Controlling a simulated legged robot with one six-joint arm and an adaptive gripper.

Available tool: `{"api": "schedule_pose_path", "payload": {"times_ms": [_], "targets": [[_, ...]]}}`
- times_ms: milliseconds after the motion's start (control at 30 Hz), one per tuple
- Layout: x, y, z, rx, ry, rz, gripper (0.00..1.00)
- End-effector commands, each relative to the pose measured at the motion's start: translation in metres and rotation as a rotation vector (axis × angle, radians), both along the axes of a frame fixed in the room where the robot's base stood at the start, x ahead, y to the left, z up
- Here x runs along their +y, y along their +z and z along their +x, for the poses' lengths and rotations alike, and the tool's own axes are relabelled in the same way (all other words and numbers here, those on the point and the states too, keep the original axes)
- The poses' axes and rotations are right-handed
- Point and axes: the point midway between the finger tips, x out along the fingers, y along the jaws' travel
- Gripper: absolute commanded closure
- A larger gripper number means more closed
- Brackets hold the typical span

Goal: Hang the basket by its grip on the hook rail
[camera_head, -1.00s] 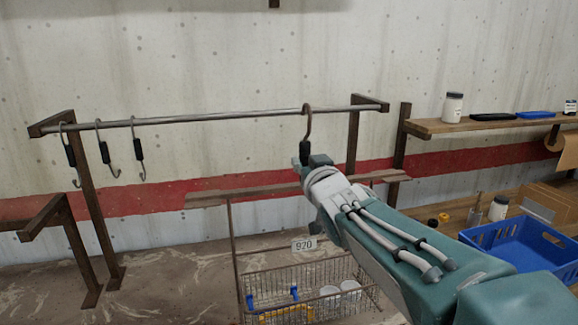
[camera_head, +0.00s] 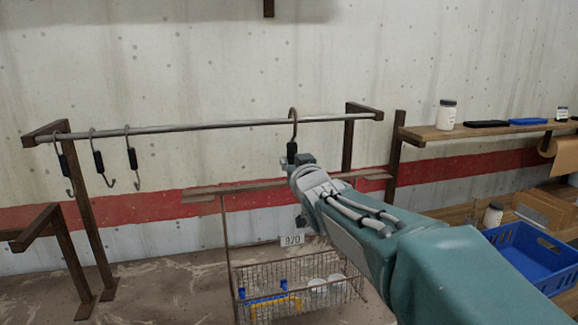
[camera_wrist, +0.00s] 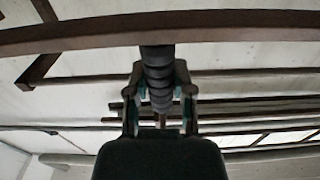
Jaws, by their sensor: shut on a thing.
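The wire basket (camera_head: 245,283), with a number tag (camera_head: 292,240), is at the bottom of the head view, holding blue, yellow and white items. A thin upright rod rises from its left side. My gripper (camera_head: 298,163) is shut on a black ribbed grip (camera_wrist: 158,75), below a brown hook (camera_head: 294,119). The hook's curved top stands slightly above the hook rail (camera_head: 215,125) and overlaps it in the picture. I cannot tell whether it rests on the rail or is in front of it.
Several black-gripped hooks, one (camera_head: 131,157) among them, hang at the rail's left end. Brown posts (camera_head: 347,147) bear the rail. A shelf (camera_head: 470,131) with a white jar (camera_head: 446,115) and a blue crate (camera_head: 520,250) are at the right. The rail's middle is clear.

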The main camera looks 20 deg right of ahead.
Motion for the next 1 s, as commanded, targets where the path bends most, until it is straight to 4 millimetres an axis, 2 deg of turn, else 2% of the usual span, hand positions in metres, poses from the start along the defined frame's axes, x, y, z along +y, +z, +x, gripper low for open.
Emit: {"api": "schedule_pose_path", "payload": {"times_ms": [533, 1000], "targets": [[0.0, 0.002, 0.029, -0.005, 0.001, 0.0, 1.0], [0.0, 0.003, 0.03, -0.005, 0.001, -0.001, 1.0]]}}
